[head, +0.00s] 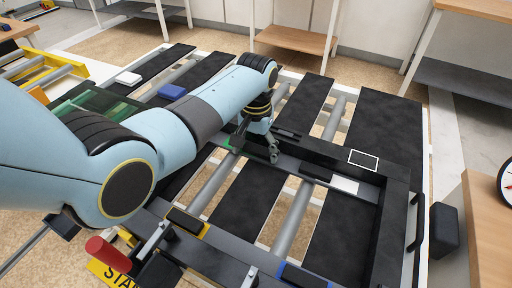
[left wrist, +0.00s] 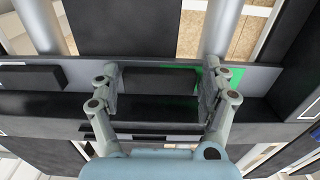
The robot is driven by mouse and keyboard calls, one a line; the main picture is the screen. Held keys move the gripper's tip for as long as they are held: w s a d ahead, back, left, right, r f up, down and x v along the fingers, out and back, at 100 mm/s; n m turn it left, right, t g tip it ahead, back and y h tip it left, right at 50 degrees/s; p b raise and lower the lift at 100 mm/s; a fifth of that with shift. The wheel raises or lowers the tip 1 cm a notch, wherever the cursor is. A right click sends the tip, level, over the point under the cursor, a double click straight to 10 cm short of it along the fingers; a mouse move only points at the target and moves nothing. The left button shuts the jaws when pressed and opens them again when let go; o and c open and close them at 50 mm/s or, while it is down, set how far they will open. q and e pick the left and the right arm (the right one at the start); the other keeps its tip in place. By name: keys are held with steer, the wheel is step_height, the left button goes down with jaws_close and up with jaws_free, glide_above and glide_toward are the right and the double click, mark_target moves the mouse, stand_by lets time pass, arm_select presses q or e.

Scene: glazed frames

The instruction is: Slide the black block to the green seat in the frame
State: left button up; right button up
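The black block (left wrist: 160,81) lies in the frame's dark channel in the left wrist view. The green seat (left wrist: 236,76) shows behind the block's right part and beyond the right finger, so the block appears to overlap part of it. In the head view the green seat (head: 222,141) shows just left of my left gripper (head: 253,146), on the frame (head: 400,200); the fingers and arm largely hide the held block there. My right gripper is not in view.
Other dark blocks sit by the white seat (head: 345,185), the yellow seat (head: 190,224) and the blue seat (head: 290,272). A white square outline (head: 363,160) marks the frame's right corner. A red handle (head: 106,252) stands at the front left. A wooden table (head: 485,225) is at right.

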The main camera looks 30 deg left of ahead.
arm_select(q)
steer(key=c, duration=0.7)
steer(key=shift+a, duration=0.15)
steer(key=shift+s+a+p, duration=0.1)
steer(key=shift+a+p, duration=0.4)
steer(key=shift+a, duration=1.85)
